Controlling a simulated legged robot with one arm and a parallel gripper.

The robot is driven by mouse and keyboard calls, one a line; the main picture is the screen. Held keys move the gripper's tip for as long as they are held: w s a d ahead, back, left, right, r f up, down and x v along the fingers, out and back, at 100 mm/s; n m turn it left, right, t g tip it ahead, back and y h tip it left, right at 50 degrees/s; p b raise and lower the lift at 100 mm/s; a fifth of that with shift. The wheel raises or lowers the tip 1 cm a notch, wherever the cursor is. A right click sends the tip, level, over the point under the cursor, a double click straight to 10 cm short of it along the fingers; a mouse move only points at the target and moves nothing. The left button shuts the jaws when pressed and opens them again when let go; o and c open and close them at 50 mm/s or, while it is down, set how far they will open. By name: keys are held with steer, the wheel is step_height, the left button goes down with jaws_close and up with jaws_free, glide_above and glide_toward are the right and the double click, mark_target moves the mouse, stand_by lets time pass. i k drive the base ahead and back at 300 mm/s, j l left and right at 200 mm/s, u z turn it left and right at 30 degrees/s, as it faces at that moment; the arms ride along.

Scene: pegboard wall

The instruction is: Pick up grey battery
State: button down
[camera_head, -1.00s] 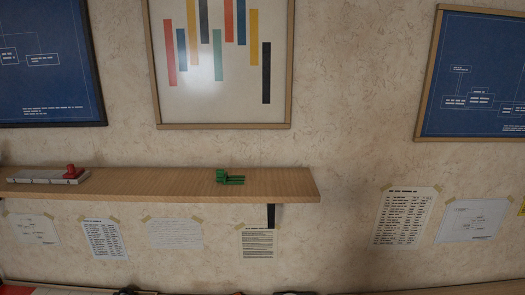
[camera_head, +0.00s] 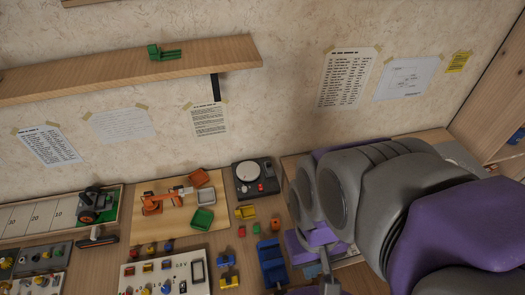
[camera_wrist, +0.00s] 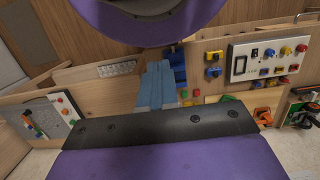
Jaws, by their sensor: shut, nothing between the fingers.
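I cannot pick out a grey battery in either view; my arm covers the right part of the bench in the head view. My gripper (camera_wrist: 159,68) shows in the wrist view as two blue-grey fingers side by side, shut and empty. It lies over the wooden bench, with a blue part just beyond the fingers. In the head view my arm reaches in from the right, and its grey and purple links hide most of the gripper.
A bench panel (camera_head: 165,272) with knobs and a board with a small orange robot arm (camera_head: 152,203) stand left of my arm. A black device with a round dial (camera_head: 256,178) and a blue part (camera_head: 271,262) are nearby. A wooden shelf (camera_head: 110,74) is above.

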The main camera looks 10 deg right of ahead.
mark_target(267, 165)
steer(key=k+u, duration=0.1)
steer(key=k, duration=0.5)
steer(key=k+j+u, duration=0.15)
steer(key=k, duration=0.5)
steer(key=i+l+u, duration=0.1)
steer(key=u, duration=0.35)
steer(key=i+l+u, duration=0.1)
steer(key=l+u, duration=0.2)
steer(key=u, duration=0.15)
steer(key=l+u, duration=0.25)
steer(key=u, duration=0.2)
steer(key=l, duration=0.9)
steer(key=i+l, duration=0.15)
steer(key=l, duration=0.8)
